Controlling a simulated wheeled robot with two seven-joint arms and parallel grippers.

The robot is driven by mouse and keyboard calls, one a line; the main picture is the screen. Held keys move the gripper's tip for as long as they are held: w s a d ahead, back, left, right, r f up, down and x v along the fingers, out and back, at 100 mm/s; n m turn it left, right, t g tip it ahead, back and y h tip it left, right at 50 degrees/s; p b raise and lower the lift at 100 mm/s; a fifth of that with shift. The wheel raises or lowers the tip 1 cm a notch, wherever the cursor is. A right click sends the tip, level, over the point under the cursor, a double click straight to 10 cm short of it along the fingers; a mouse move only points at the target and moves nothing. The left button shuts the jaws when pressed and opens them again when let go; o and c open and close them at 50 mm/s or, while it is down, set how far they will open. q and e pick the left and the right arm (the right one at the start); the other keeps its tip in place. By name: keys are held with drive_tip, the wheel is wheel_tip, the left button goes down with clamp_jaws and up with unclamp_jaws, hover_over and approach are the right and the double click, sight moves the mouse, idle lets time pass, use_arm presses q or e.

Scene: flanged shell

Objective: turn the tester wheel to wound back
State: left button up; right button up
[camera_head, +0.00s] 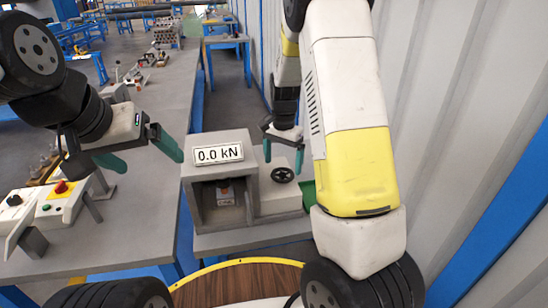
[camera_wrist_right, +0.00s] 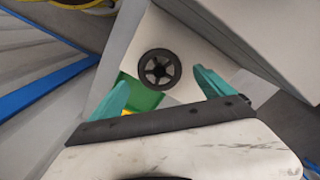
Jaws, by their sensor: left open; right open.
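The tester (camera_head: 217,180) is a grey box with a display (camera_head: 218,153) reading "0.0 kN" and an open chamber in front. Its dark spoked wheel (camera_head: 283,174) lies on the pale block at its right side. In the right wrist view the wheel (camera_wrist_right: 160,69) shows whole, between and beyond the fingertips. My right gripper (camera_head: 284,157) is open and empty, with green fingers above the wheel, apart from it as far as I can tell. My left gripper (camera_head: 147,160) is open and empty, left of the tester over the table.
A green container (camera_head: 308,194) stands right of the wheel block, partly hidden by my right arm. A control panel with a red button (camera_head: 61,187) is at left on the grey table (camera_head: 130,225). A corrugated wall (camera_head: 470,110) bounds the right side.

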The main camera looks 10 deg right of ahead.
sight(283, 174)
wheel_tip(283, 174, up, 5)
drive_tip(key=shift+f, duration=0.15)
drive_tip(key=s+a+r+n+t+y, duration=0.1)
drive_tip(key=s+r+n+t, duration=0.2)
drive_tip(key=s+r, duration=0.5)
drive_tip(key=s+a+r+n+t+y, duration=0.1)
drive_tip(key=s+r+n+t, duration=0.2)
drive_tip(key=s, duration=1.3)
wheel_tip(283, 174, up, 6)
drive_tip(key=n, duration=0.3)
drive_tip(key=shift+s+r, duration=0.2)
drive_tip(key=shift+s, duration=0.05)
